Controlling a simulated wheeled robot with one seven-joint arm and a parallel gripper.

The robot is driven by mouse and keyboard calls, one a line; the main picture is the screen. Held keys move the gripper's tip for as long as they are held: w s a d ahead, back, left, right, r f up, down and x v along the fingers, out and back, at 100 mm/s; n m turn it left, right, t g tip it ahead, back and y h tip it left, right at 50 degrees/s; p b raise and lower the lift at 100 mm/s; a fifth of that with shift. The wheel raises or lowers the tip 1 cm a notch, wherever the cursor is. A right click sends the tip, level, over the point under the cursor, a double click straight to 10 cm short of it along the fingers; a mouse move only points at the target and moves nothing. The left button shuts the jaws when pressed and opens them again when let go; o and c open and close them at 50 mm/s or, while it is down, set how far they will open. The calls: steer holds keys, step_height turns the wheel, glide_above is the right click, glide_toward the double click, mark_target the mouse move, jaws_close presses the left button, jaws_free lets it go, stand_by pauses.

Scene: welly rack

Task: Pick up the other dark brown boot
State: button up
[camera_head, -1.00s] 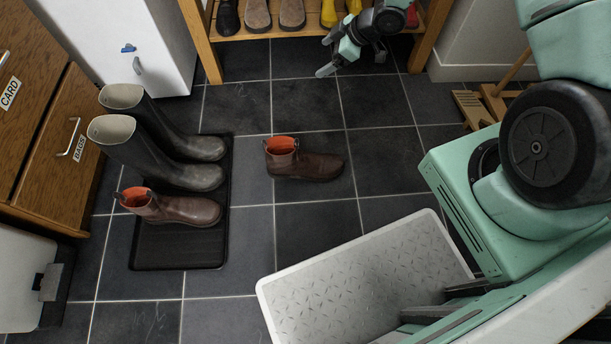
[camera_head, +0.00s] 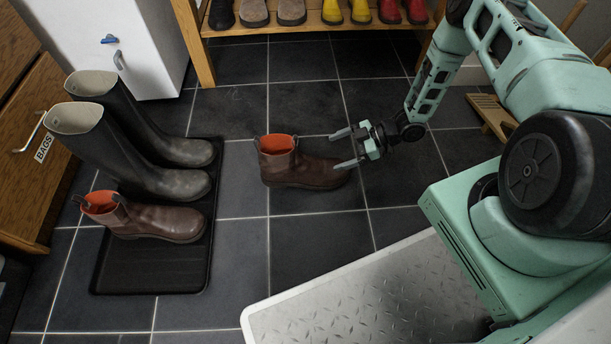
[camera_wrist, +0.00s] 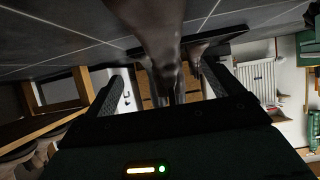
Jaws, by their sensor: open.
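One dark brown ankle boot (camera_head: 318,172) with an orange lining stands upright on the floor tiles, toe pointing right. A similar brown boot (camera_head: 160,222) stands on the black tray (camera_head: 150,270) at left, in front of two tall dark wellies (camera_head: 135,165). My gripper (camera_head: 343,148) is open at the toe end of the floor boot, its fingers pointing left. In the wrist view a large dark boot shape (camera_wrist: 152,22) fills the top centre, between and beyond the open fingers (camera_wrist: 163,75). I cannot tell whether the fingers touch it.
A wooden rack (camera_head: 300,30) at the back holds several shoes and coloured wellies. A white cabinet (camera_head: 130,55) and wooden drawers (camera_head: 35,170) stand at left. Tiles behind and in front of the floor boot are clear.

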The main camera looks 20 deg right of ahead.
mark_target(318, 160)
steer(key=b+x, duration=0.2)
steer(key=x, duration=0.3)
steer(key=shift+d, duration=0.1)
steer(key=b+x, duration=0.2)
steer(key=x, duration=0.1)
steer(key=b+x, duration=0.1)
steer(key=shift+s+f+b, duration=0.25)
steer(key=shift+f+b, duration=0.05)
steer(key=shift+b, duration=0.05)
steer(key=shift+w+a+f, duration=0.15)
steer(key=shift+a, duration=0.45)
steer(key=c, duration=1.2)
steer(key=shift+c, duration=1.3)
steer(key=shift+r, duration=0.25)
